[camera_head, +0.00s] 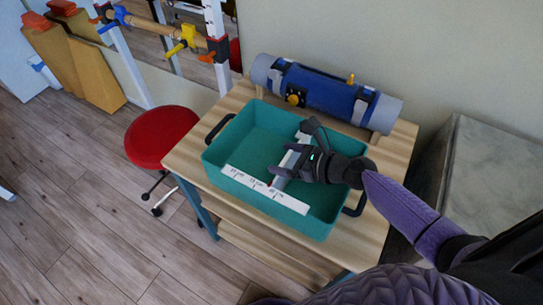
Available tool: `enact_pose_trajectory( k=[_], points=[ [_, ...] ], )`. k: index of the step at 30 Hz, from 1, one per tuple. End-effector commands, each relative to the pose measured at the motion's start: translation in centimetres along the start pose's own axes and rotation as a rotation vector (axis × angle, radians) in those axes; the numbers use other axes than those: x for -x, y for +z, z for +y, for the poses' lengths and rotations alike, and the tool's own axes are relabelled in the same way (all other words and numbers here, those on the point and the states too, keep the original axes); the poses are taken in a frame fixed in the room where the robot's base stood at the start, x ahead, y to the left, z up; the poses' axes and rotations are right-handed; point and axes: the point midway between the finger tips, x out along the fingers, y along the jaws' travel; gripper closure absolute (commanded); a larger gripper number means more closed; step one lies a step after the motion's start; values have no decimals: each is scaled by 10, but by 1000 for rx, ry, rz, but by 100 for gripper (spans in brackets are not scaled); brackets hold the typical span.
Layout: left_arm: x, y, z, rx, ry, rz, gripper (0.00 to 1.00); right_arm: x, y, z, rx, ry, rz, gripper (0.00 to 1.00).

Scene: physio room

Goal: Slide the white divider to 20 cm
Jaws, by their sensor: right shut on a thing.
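The white divider (290,159) stands across the inside of a teal bin (228,133), right of its middle. My right gripper (279,162) reaches in from the right and is shut on the divider; its dark fingers hide part of it. A white scale strip (262,189) with printed cm marks runs along the bin's near wall. A small red pointer at the divider's near end sits close to the rightmost printed mark. The numbers are too small to read surely. My left gripper is not in view.
The bin stands on a wooden table (188,157) and has dark end handles. A red stool (161,136) stands to the left. The bin's left part is empty.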

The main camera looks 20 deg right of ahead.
Motion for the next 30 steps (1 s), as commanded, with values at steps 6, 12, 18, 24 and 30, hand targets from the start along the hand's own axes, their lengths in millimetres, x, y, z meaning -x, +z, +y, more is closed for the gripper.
enact_pose_trajectory(
  k=[6,12,18,24,30],
  points=[
    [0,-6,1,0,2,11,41,2,-2,1,-1,1,1,100],
    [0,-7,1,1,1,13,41,2,-1,1,-1,1,1,0],
    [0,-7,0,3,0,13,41,2,-1,1,-1,1,0,0],
    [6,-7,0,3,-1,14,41,24,0,1,-3,0,2,0],
    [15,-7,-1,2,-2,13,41,69,0,1,-3,1,4,0]
  ],
)
